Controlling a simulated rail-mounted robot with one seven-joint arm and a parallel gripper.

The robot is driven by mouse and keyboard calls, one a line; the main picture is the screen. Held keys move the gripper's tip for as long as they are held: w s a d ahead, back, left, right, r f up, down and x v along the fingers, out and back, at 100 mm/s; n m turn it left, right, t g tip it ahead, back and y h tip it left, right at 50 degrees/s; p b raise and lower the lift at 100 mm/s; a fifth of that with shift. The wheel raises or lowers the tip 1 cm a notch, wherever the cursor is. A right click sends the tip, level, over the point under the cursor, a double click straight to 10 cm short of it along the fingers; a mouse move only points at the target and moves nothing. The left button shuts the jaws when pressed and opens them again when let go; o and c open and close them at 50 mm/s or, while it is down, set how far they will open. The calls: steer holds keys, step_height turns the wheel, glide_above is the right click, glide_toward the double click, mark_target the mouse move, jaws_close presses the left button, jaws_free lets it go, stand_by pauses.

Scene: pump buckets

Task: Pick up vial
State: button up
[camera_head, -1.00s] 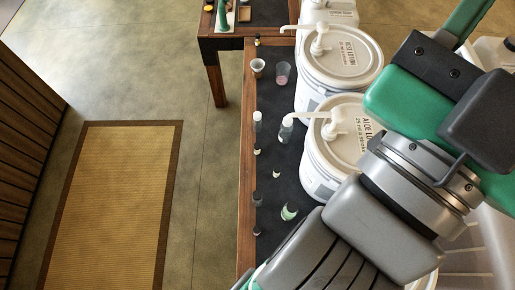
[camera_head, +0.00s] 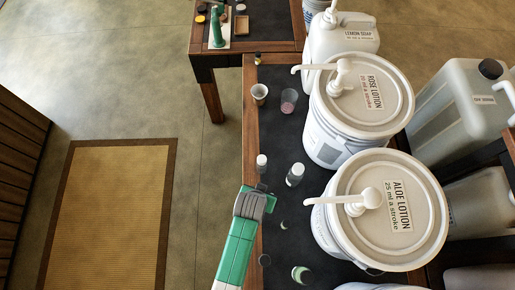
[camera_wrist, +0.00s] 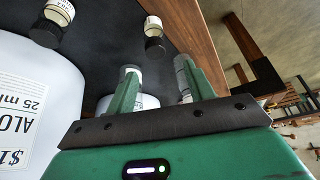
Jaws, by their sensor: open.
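A small white-capped vial (camera_head: 262,160) stands near the table's left edge, just beyond my gripper (camera_head: 262,188) in the head view. A wider white-capped bottle (camera_head: 295,174) stands to its right. In the wrist view my gripper (camera_wrist: 157,82) is open, its two green fingers apart. A small vial (camera_wrist: 154,35) shows beyond the fingertips, and the bottle (camera_wrist: 52,22) is at upper left. A white rounded thing shows low between the fingers; I cannot tell what it is. I see no vial gripped. Greenish glassware (camera_head: 302,274) stands near the bottom of the head view.
The aloe lotion bucket (camera_head: 345,232) and rose lotion bucket (camera_head: 330,140), with pump spouts, stand close on the right. Two cups (camera_head: 259,94) (camera_head: 289,101) stand at the far end. A dark mat (camera_head: 278,140) covers the table.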

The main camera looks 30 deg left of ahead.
steer(key=f, duration=0.3)
steer(key=w+f, duration=0.1)
steer(key=f, duration=0.2)
steer(key=f+b, duration=0.1)
steer(key=f, duration=0.2)
steer(key=shift+w, duration=0.35)
steer(key=c, duration=1)
